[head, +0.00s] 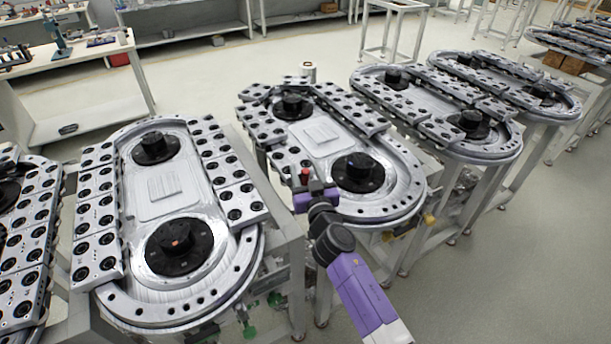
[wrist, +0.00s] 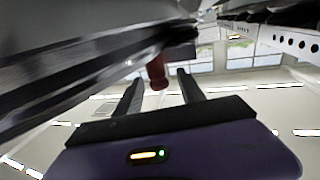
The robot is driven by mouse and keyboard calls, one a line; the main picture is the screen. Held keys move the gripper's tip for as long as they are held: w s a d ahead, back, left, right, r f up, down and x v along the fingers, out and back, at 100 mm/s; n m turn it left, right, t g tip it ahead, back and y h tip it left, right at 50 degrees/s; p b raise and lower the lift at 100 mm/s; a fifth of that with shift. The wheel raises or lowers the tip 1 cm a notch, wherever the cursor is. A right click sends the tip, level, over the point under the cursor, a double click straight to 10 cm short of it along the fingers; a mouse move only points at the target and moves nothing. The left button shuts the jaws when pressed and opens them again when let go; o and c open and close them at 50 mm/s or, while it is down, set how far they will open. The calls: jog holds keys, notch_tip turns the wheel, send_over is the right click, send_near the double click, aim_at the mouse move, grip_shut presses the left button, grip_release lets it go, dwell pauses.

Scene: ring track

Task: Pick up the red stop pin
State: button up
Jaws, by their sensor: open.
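The red stop pin (head: 305,175) shows in the head view as a small red piece at the near-left edge of the second ring track (head: 399,203). In the wrist view the red pin (wrist: 156,72) points down from the dark underside of the track, between the lines of my two fingers. My purple gripper (head: 312,195) is right at the pin in the head view. In the wrist view my gripper (wrist: 160,78) is open, with one black finger on each side of the pin. No contact between fingers and pin is visible. The pin's upper part is hidden in the wrist view.
Another ring track (head: 165,315) stands close on the left, with a narrow gap beside my arm. More tracks (head: 482,155) stand to the right. A small white cylinder (head: 308,71) stands behind the second track. The floor at the lower right is clear.

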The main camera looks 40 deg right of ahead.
grip_shut()
jog(key=shift+r, duration=0.1)
